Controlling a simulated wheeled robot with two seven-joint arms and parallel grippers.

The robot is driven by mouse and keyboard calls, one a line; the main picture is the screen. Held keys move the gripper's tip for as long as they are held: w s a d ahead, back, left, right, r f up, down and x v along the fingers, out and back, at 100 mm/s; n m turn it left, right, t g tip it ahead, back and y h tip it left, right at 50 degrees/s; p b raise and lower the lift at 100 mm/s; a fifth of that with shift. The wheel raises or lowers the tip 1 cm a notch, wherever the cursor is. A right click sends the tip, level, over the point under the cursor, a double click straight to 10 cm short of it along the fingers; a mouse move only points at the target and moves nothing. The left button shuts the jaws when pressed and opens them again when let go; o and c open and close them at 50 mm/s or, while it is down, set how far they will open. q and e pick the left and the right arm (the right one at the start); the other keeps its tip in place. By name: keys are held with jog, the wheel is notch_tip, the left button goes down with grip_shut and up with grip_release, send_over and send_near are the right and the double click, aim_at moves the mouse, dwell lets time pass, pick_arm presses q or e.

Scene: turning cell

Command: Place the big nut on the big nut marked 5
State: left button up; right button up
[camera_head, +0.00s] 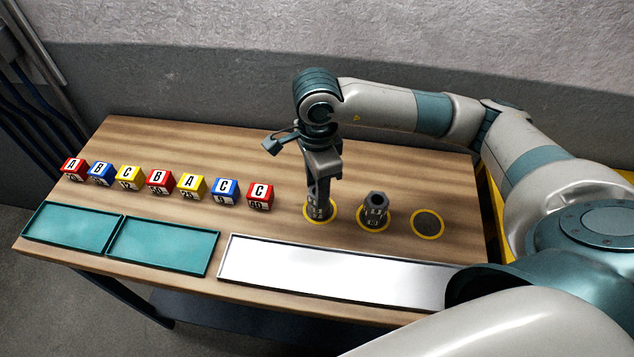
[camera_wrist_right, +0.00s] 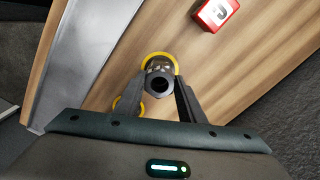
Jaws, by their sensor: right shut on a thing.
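My right gripper (camera_head: 318,189) points down over the left yellow ring (camera_head: 334,217) and is shut on a dark hexagonal nut (camera_wrist_right: 159,86), whose bore shows between the fingers in the right wrist view. Below it a dark marked nut stack (camera_head: 319,210) stands in the left ring. The fingers hide part of it, and I cannot tell whether the held nut touches what is under it. A second dark nut stack (camera_head: 376,212) stands upright in the middle ring, its hole facing up. The number 5 is not readable. My left gripper is not in view.
The right yellow ring (camera_head: 427,223) is empty. Several lettered red, blue and yellow cubes stand in a row at the left, the nearest a red C cube (camera_head: 260,196). Two teal trays (camera_head: 163,246) and a white tray (camera_head: 340,273) lie empty along the front edge.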

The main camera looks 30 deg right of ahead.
jog(key=shift+f, duration=0.2)
jog(key=shift+f, duration=0.15)
jog(key=shift+b, duration=0.3)
jog(key=o, duration=1.2)
